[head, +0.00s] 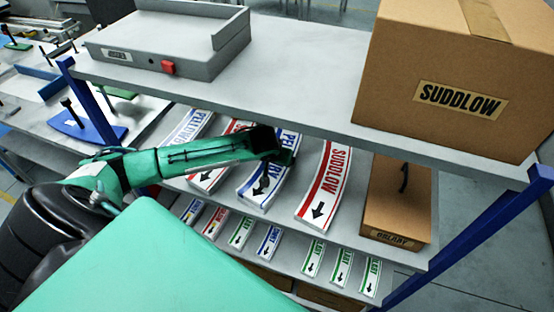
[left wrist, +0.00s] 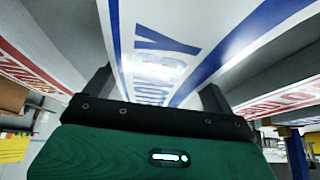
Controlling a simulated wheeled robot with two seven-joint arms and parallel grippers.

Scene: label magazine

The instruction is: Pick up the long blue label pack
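A long blue-edged label pack (head: 258,192) lies tilted on the middle shelf, with a dark arrow at its near end. A second long blue-edged pack (head: 190,128) lies further left. My left gripper (head: 280,158) reaches in from the left, over the upper part of the first pack and hiding some of it. In the left wrist view a blue-edged pack (left wrist: 160,50) runs between the two spread fingers of that gripper. The fingers look open; I cannot tell whether they touch the pack. My right gripper is in neither view.
Long red packs (head: 323,187) lie on both sides. A brown box (head: 396,205) stands right, near the blue post (head: 460,245).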

